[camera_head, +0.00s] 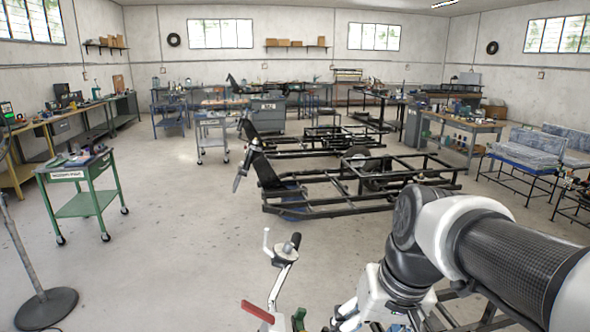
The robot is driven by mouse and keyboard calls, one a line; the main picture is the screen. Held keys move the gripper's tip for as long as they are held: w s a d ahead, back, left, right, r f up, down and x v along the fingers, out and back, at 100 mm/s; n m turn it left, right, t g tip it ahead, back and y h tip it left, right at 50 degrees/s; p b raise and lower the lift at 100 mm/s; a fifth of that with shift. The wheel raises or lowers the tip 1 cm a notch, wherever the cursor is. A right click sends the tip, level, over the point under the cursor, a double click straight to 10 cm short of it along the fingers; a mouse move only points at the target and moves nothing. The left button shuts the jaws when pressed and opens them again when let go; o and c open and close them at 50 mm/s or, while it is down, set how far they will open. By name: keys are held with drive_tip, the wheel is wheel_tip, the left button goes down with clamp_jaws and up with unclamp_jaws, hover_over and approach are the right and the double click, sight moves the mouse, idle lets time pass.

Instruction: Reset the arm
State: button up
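My arm (510,262) reaches in from the right edge in white and dark grey. It bends at a dark joint (418,212) and runs down towards the bottom edge. White and dark parts of its lower end show at the bottom, but I cannot make out gripper fingers there. Whether my gripper holds anything is hidden.
A stand with a crank and red handle (257,311) rises close in front, left of my arm. A black tubular frame (345,207) lies beyond it. A green cart (88,203) and round-based pole (46,308) stand left. Workbenches line the walls; the left-centre floor is clear.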

drive_tip(key=s+d+f+t+h, duration=0.1)
drive_tip(key=s, duration=0.5)
drive_tip(key=s+d+f+t, duration=0.1)
drive_tip(key=s+d, duration=0.1)
drive_tip(key=s, duration=0.4)
drive_tip(key=shift+s+f+n+h, duration=0.3)
drive_tip(key=shift+s+f+h, duration=0.05)
drive_tip(key=shift+h, duration=0.05)
idle(3.3)
